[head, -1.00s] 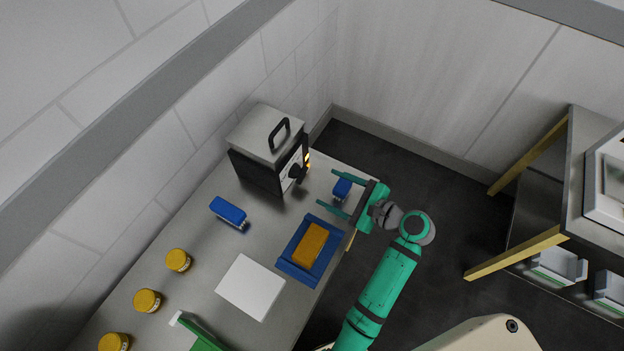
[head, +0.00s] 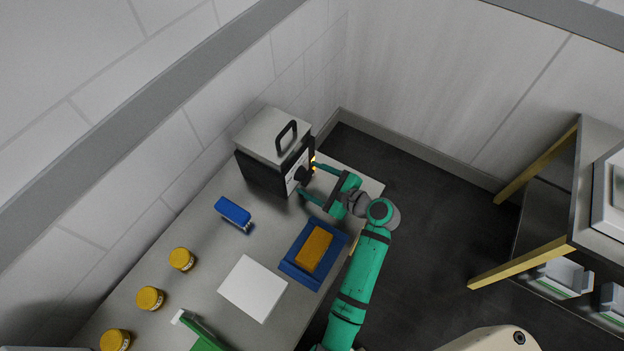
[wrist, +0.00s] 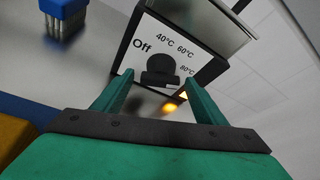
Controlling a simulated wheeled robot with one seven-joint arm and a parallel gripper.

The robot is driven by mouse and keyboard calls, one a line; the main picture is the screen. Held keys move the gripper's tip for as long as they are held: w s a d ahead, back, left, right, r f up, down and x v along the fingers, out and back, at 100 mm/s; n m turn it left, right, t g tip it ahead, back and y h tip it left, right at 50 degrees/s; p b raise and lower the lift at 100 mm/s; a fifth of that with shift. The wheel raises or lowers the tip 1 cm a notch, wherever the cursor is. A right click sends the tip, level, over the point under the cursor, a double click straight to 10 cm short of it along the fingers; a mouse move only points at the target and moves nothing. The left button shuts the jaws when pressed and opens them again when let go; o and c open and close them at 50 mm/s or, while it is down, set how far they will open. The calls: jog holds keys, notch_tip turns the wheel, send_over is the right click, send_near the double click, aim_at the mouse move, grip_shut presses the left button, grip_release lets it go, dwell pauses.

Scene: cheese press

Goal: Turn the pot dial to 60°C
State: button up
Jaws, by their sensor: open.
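The pot (head: 270,150) is a dark box with a grey lid and a black handle, at the back of the table. Its black dial (head: 302,175) is on the front panel. In the wrist view the dial (wrist: 160,70) sits among the marks Off, 40°C, 60°C and 80°C. I cannot tell which mark it points to. My gripper (head: 309,179) is open in front of the panel. In the wrist view my gripper (wrist: 158,79) has one finger on each side of the dial, with gaps visible between fingers and dial.
Orange lights (head: 313,160) glow beside the panel. A blue brush (head: 233,212), a blue tray (head: 288,268) with an orange block (head: 314,249), a white sheet (head: 253,287) and yellow jars (head: 181,259) are on the table. Walls stand close behind the pot.

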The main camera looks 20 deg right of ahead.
jog(key=c, duration=1.1)
jog(key=shift+o, duration=0.2)
jog(key=n+t, duration=0.1)
jog(key=n+h, duration=0.1)
jog(key=n, duration=0.1)
jog(key=shift+s+a+f+t, duration=0.1)
jog(key=shift+s+t, duration=0.05)
jog(key=shift+t, duration=0.25)
jog(key=shift+f+n+t+h, duration=0.1)
jog(key=shift+n+t+h, duration=0.5)
jog(key=shift+n, duration=1.1)
jog(key=shift+t, duration=0.3)
jog(key=o, duration=1.1)
jog(key=shift+c, duration=0.2)
